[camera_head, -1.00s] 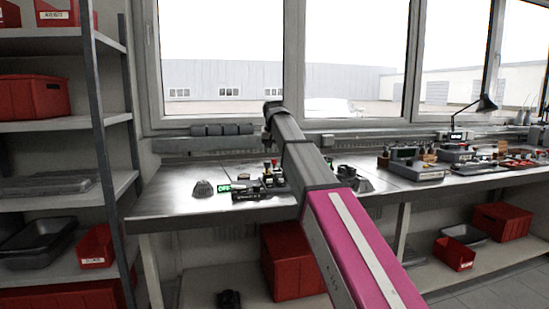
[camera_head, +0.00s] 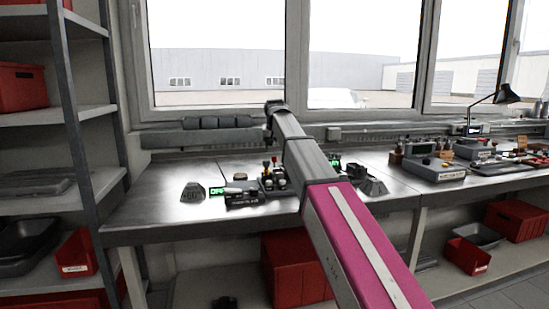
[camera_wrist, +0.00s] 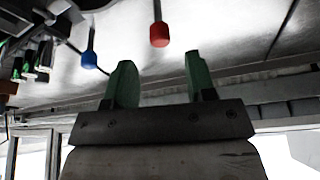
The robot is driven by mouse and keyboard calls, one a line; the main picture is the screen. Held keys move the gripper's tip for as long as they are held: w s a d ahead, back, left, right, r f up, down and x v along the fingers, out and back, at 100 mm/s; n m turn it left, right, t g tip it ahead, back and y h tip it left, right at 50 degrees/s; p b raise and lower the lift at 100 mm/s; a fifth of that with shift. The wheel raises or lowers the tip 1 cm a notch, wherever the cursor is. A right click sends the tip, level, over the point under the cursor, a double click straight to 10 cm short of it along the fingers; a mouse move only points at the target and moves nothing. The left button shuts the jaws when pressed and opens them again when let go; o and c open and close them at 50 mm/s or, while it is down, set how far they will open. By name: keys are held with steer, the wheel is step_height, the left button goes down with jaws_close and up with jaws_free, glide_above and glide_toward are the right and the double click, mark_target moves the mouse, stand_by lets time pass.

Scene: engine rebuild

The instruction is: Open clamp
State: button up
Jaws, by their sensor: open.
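In the wrist view, which looks upside down, my gripper (camera_wrist: 158,62) shows two green fingers spread apart with nothing between them. A red knob on a thin rod (camera_wrist: 159,35) appears near the gap between the fingertips, and a blue knob on a rod (camera_wrist: 89,58) lies to its left. I cannot tell how far they are from the fingers. In the head view a dark fixture with upright knobbed levers (camera_head: 270,176) stands on the bench, partly behind my arm. Which part is the clamp is not clear. My gripper is hidden in the head view.
The metal bench (camera_head: 150,205) runs under the windows. A black box with a green display (camera_head: 243,198) and a dark tapered block (camera_head: 193,192) stand left of my arm, another block (camera_head: 371,187) right. Shelving (camera_head: 75,130) stands at the left. The bench's left end is clear.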

steer(key=x, duration=0.5)
steer(key=shift+f, duration=0.35)
steer(key=c, duration=0.9)
